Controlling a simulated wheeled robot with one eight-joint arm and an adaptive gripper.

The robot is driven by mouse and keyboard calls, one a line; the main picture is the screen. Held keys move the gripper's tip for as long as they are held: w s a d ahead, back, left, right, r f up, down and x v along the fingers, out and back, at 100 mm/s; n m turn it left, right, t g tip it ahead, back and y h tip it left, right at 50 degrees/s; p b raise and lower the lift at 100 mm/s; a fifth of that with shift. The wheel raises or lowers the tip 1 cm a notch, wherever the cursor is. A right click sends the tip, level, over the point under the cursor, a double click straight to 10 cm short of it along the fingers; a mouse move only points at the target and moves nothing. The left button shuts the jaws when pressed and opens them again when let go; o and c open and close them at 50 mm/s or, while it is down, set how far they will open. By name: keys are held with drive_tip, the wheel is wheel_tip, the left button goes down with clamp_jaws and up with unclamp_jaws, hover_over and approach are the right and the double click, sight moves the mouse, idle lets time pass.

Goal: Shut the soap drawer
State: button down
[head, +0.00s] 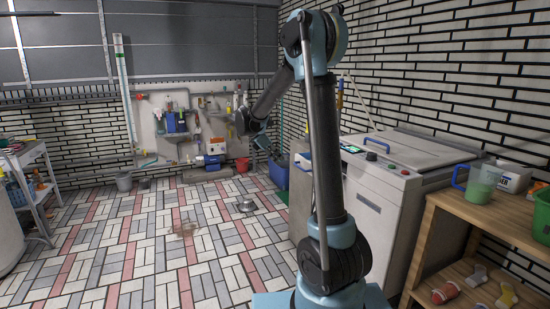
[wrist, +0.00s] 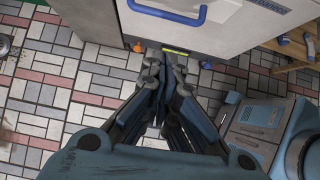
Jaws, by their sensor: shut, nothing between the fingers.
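A white washing machine (head: 370,235) stands right of my arm in the head view. In the wrist view, a white machine surface (wrist: 215,28) with a blue handle (wrist: 165,16) fills the top. My gripper (wrist: 165,62) is shut and empty, its tips near that surface's lower edge; contact is unclear. A yellow strip (wrist: 176,50) shows just beyond the tips. In the head view the fingers are not clear.
A wooden shelf (head: 490,216) with a green-filled jug (head: 481,183) stands right of the machine. A blue bin (head: 278,172) is behind my arm.

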drive_tip(key=w+d+f, duration=0.2)
drive_tip(key=d+f, duration=0.3)
drive_tip(key=d, duration=0.2)
drive_tip(key=shift+w, duration=0.15)
drive_tip(key=shift+w, duration=0.1)
idle(0.3)
